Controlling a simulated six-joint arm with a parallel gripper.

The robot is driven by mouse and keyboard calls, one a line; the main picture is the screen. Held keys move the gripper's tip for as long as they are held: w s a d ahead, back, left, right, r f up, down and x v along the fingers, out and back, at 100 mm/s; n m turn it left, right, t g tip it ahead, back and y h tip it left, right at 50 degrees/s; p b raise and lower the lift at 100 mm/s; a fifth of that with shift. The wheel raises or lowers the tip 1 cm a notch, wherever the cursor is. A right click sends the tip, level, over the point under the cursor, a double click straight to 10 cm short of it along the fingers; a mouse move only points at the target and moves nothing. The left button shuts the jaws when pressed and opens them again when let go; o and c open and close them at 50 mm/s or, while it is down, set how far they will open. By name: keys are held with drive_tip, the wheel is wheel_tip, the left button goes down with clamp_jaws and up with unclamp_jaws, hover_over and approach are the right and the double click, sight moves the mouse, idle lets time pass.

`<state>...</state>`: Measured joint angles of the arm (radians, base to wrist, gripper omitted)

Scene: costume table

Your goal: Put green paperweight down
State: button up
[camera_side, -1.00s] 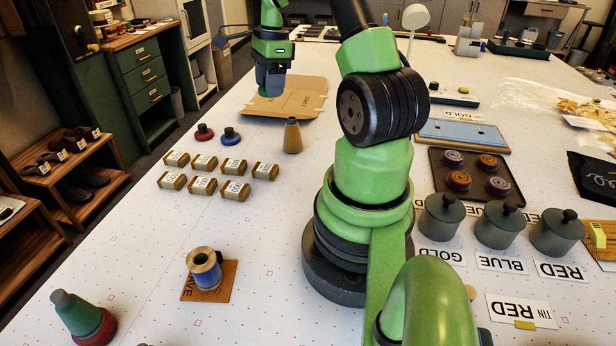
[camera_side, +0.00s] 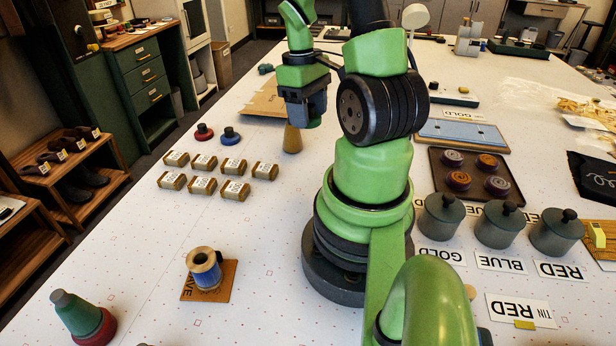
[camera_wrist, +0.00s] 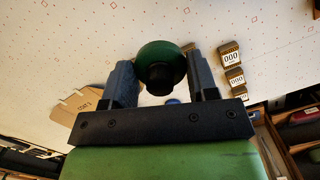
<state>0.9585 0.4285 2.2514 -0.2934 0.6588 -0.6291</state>
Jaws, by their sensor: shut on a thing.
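The green paperweight (camera_wrist: 158,54), a round green disc with a black knob, is between my gripper's fingers (camera_wrist: 160,75) in the wrist view. My gripper is shut on it. In the side view my gripper (camera_side: 306,114) hangs above the table just behind and right of the tan cone, and only a small green edge of the paperweight (camera_side: 315,123) shows beneath it. The gap between paperweight and table is hard to judge. A red paperweight (camera_side: 204,132) and a blue paperweight (camera_side: 230,136) stand side by side to the left.
The tan cone (camera_side: 292,139) stands close to my gripper. Several small labelled boxes (camera_side: 235,190) lie in front of the paperweights. A cardboard sheet (camera_side: 262,99) lies behind, partly hidden by my gripper. Bare table (camera_side: 245,118) lies between the blue paperweight and the cone.

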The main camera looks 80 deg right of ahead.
sight(309, 178)
drive_tip(key=shift+f, duration=6.75)
drive_tip(key=shift+f, duration=0.15)
drive_tip(key=o, duration=1.2)
drive_tip(key=shift+c, duration=0.2)
